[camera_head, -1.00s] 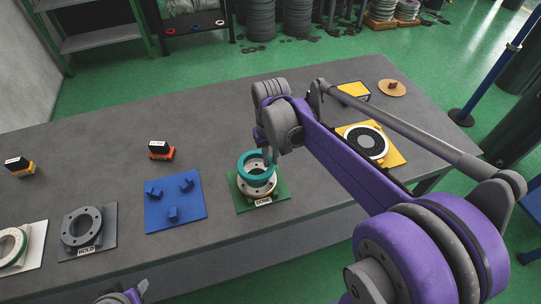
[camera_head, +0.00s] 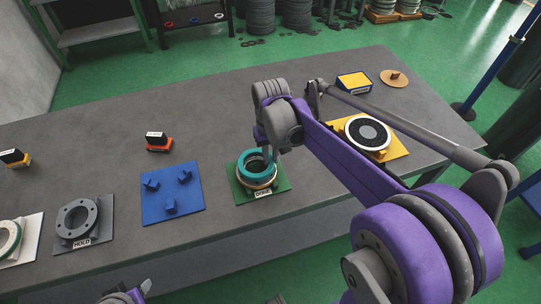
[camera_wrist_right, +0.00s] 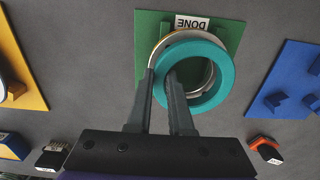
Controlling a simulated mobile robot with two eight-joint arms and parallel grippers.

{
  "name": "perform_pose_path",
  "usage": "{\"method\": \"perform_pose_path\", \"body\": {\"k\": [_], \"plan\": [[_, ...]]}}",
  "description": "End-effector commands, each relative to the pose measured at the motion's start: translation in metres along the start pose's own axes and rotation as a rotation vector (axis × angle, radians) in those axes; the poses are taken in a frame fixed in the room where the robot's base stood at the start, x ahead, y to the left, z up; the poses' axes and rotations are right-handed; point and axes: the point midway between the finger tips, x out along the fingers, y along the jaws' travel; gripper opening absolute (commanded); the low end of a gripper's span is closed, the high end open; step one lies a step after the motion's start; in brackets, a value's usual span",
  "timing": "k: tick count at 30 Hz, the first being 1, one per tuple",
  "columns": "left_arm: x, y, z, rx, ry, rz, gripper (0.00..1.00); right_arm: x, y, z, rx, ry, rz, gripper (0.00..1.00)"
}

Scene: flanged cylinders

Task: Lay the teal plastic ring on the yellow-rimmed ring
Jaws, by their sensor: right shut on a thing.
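The teal ring (camera_head: 257,177) is in my right gripper (camera_head: 267,149), which is shut on its wall. In the right wrist view the teal ring (camera_wrist_right: 207,102) has one finger of the gripper (camera_wrist_right: 161,73) inside its hole and one outside. The yellow-rimmed ring (camera_head: 259,187) lies on the green DONE plate (camera_head: 279,186), directly below the teal ring and mostly covered by it. Its pale edge (camera_wrist_right: 156,53) shows past the teal ring in the right wrist view. I cannot tell whether the two rings touch. My left gripper (camera_head: 132,293) shows only partly at the bottom edge.
A blue plate (camera_head: 160,189) with several pegs lies left of the green plate. A grey HOLD plate (camera_head: 100,237) with a flanged ring is farther left. A yellow plate (camera_head: 395,141) with a black-and-white disc lies right, behind my right arm. An orange-based block (camera_head: 158,142) stands behind the blue plate.

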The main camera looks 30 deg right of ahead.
Motion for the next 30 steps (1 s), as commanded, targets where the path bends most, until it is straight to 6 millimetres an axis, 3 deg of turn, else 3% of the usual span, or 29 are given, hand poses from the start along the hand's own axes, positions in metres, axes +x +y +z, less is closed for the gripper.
{"method": "perform_pose_path", "body": {"k": [24,25,30], "plan": [[0.007,0.0,0.007,0.0,-0.005,0.0,0.5,0.012,0.0,0.0,0.0,0.0,0.0,0.0],[0.007,0.0,0.007,0.0,-0.005,0.0,0.5,0.012,0.0,0.0,0.0,0.0,0.0,0.23],[0.007,0.0,0.006,0.0,-0.005,0.0,0.5,0.012,0.0,0.0,0.0,0.0,0.0,0.53]]}}
